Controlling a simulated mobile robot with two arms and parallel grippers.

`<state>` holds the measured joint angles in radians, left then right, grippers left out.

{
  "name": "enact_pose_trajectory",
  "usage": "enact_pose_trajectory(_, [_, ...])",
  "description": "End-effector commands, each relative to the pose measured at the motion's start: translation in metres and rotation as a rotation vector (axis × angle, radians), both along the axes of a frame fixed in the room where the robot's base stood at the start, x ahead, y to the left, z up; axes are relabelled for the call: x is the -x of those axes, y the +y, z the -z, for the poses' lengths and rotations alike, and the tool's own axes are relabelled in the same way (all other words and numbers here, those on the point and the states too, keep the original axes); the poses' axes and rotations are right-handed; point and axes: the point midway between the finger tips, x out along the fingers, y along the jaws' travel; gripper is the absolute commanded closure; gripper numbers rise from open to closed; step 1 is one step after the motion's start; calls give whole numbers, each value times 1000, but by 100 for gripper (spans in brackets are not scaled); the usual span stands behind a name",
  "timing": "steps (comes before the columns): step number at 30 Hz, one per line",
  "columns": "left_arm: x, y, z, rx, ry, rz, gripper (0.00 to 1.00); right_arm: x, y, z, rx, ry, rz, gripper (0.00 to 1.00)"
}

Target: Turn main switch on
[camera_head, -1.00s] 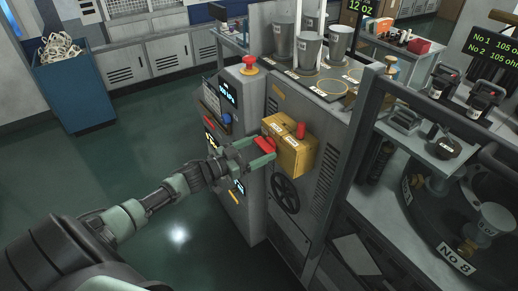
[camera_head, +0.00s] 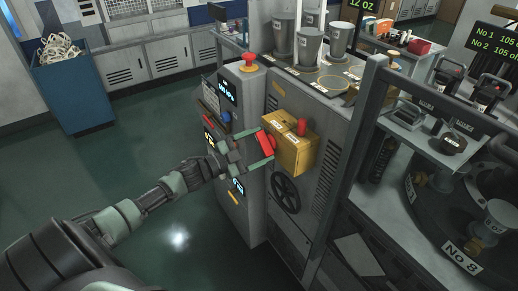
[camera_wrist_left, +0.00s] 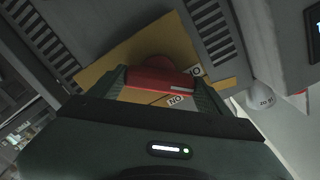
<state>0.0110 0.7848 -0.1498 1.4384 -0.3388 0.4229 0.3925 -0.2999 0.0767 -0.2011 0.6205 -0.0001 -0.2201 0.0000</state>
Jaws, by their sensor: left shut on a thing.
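The main switch appears to be the red handle (camera_head: 265,144) on the side of a yellow box (camera_head: 296,156) fixed to a grey machine cabinet. The handle is tilted steeply in the head view. My left gripper (camera_head: 256,149) is shut on this handle, one green finger above it and one below. In the left wrist view, the red handle (camera_wrist_left: 160,82) lies between the two fingers, in front of the yellow box face (camera_wrist_left: 110,66) with small white labels. The right gripper is not in view.
A red button (camera_head: 249,60) tops the panel column to the left, and a black handwheel (camera_head: 285,193) is below the box. A grey frame post (camera_head: 352,150) stands at right. The green floor (camera_head: 110,180) at left is clear.

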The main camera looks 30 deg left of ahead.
Motion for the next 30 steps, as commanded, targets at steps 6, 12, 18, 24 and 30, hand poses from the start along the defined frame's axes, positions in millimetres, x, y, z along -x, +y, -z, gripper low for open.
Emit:
enact_pose_trajectory(6, [1, -1, 3, -192, -78, 2, 62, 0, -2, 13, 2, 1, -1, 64])
enact_pose_trajectory(12, [1, -2, 3, -365, -151, 2, 62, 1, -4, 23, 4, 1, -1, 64])
enact_pose_trajectory(18, [1, -2, 3, -531, -218, 2, 62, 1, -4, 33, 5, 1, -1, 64])
enact_pose_trajectory(24, [1, -2, 2, -665, -273, 2, 62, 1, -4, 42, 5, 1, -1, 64])
enact_pose_trajectory(30, [1, -2, 2, -755, -309, 2, 62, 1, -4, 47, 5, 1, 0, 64])
